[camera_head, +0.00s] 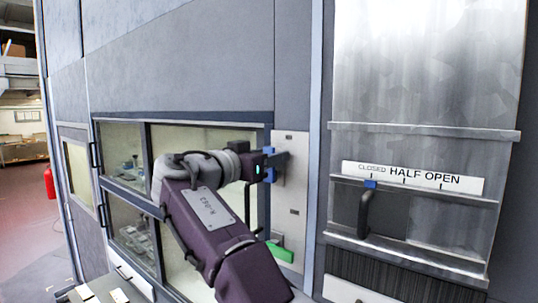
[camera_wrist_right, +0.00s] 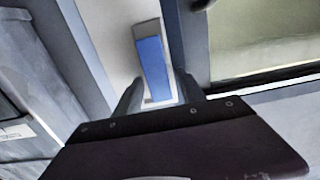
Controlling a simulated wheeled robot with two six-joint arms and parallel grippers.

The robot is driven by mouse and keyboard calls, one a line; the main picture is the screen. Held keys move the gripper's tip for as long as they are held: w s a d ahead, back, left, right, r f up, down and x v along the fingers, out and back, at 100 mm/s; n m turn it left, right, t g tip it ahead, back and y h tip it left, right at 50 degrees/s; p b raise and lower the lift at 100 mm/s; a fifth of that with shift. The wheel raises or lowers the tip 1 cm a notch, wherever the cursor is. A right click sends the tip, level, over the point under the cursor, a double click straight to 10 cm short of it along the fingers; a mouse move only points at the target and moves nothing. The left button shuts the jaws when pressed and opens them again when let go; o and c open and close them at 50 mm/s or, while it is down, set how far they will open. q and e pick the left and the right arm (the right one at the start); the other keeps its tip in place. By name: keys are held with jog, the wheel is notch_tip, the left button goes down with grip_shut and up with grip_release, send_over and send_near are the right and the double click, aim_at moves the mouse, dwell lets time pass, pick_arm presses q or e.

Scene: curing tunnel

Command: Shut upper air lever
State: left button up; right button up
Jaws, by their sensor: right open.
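The upper air lever has a blue face (camera_wrist_right: 152,66) and stands out from a pale plate (camera_head: 294,205). My right gripper (camera_head: 278,163) is at the upper part of that plate, and it mostly hides the lever in the head view. In the right wrist view my right gripper (camera_wrist_right: 158,88) is open, with its two fingers on either side of the lever's lower end. I cannot tell whether they touch it. A green lever (camera_head: 280,249) sits lower on the same plate. My left gripper is not in view.
Left of the plate is a glazed window (camera_head: 125,160) with dark frames. To the right is a metal sliding panel with a black handle (camera_head: 365,212); its blue marker (camera_head: 370,184) is under "CLOSED" on the label strip (camera_head: 412,178). A red extinguisher (camera_head: 50,187) stands far left.

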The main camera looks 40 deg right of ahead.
grip_shut()
dwell(1.3)
